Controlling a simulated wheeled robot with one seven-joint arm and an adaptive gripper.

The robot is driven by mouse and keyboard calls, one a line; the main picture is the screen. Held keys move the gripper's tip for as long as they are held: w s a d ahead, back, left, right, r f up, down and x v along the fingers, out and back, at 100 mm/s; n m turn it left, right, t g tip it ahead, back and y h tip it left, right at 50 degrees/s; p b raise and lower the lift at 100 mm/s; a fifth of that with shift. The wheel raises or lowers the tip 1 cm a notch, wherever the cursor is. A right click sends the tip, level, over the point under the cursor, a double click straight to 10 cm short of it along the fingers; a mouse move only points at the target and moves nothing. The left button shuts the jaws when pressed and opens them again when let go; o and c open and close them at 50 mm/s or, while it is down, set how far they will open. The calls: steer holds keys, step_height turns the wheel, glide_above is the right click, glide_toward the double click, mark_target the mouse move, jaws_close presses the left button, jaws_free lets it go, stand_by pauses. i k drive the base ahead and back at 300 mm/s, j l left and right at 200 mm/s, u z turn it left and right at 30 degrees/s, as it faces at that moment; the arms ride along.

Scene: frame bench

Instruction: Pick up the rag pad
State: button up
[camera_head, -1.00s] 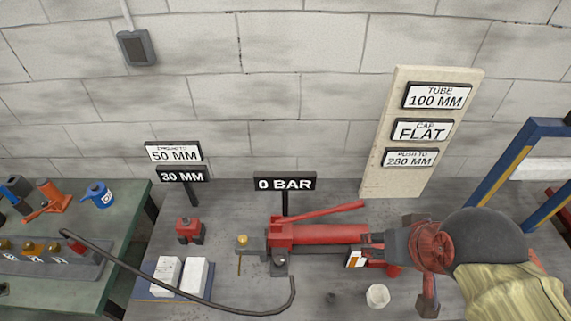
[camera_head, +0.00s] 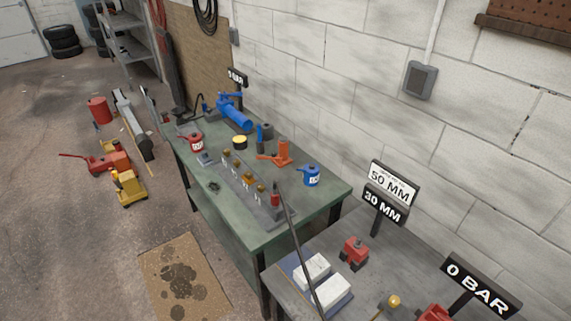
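No object in view is clearly a rag pad. Two white blocks (camera_head: 328,292) lie side by side on a blue-edged sheet (camera_head: 285,267) on the grey bench, at the lower middle. A small dark patch (camera_head: 214,187) lies on the green bench (camera_head: 320,205), too small to tell what it is. A brown mat (camera_head: 160,285) with dark stains lies on the floor. My gripper is outside this view.
The green bench holds a valve block (camera_head: 250,190), a blue pump (camera_head: 234,115), an orange jack (camera_head: 282,152) and red and blue cans. A dark hose (camera_head: 297,250) crosses to the grey bench. Red and yellow jacks (camera_head: 128,187) stand on the floor; open floor lies left.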

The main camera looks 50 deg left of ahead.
mark_target(205, 159)
steer(key=u, duration=2.55)
steer(key=i+j, duration=0.25)
steer(key=i, duration=0.35)
steer(key=i+j+z, duration=0.1)
steer(key=i+j, duration=0.15)
steer(key=i, duration=0.3)
steer(key=i+j, duration=0.3)
steer(key=i, duration=0.3)
steer(key=i+j+z, duration=0.1)
steer(key=i+j, duration=0.2)
steer(key=i, duration=0.25)
steer(key=i+j, duration=0.35)
steer(key=i, duration=0.25)
steer(key=i+j, duration=0.35)
steer(key=i, duration=0.2)
steer(key=l+z, duration=0.05)
